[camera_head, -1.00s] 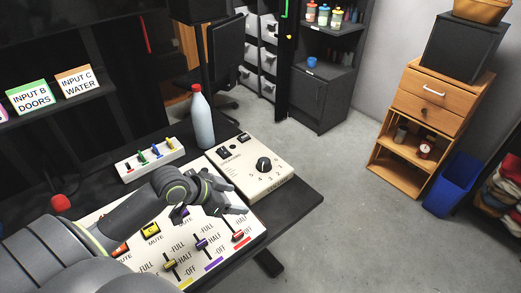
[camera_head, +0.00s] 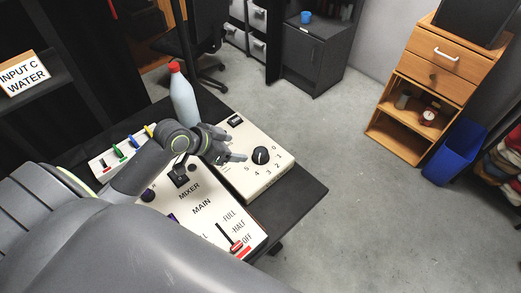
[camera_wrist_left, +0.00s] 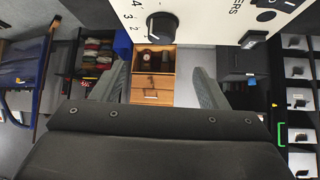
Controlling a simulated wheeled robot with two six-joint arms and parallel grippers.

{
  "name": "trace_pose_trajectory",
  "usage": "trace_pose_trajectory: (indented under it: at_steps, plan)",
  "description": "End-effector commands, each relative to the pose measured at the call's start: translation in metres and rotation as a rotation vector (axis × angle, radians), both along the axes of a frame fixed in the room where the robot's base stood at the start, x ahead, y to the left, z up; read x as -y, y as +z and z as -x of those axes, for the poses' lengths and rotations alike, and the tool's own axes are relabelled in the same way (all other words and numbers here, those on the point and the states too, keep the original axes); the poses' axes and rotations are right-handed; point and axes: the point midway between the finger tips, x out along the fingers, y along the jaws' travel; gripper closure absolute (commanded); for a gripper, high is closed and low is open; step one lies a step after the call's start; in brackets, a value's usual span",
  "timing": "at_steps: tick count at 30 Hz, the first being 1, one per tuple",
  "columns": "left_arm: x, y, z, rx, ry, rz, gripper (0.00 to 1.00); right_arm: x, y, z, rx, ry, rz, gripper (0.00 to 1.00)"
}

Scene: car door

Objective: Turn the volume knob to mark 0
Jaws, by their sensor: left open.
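The volume knob (camera_head: 261,156) is a round black dial on a cream control panel (camera_head: 245,186), with printed numbers around its lower and right sides. The 0 is at its upper right. The knob also shows at the top of the left wrist view (camera_wrist_left: 162,27), with numbers to its left. My right gripper is not in view.
A white bottle with a red cap (camera_head: 183,98) stands behind my left arm. The mixer board (camera_head: 205,205) with sliders lies in front of the knob panel. The dark table edge (camera_head: 305,192) is close on the right, with open floor beyond.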

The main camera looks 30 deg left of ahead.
Motion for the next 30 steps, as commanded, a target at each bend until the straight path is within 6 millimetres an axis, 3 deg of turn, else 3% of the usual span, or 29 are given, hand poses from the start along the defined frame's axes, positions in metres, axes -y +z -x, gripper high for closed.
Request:
trace_pose_trajectory:
  at_steps: [3,11,21,30]
  plan:
    - [0.008,-0.014,-0.013,-0.001,0.002,0.007,0.33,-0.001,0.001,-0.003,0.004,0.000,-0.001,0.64]
    - [0.024,-0.048,-0.043,-0.001,0.001,0.004,0.33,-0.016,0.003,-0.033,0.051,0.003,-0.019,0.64]
    - [0.040,-0.085,-0.075,-0.002,0.001,0.001,0.33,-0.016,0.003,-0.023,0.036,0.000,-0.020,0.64]
    - [0.046,-0.097,-0.086,-0.001,-0.001,-0.001,0.33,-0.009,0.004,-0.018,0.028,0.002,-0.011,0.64]
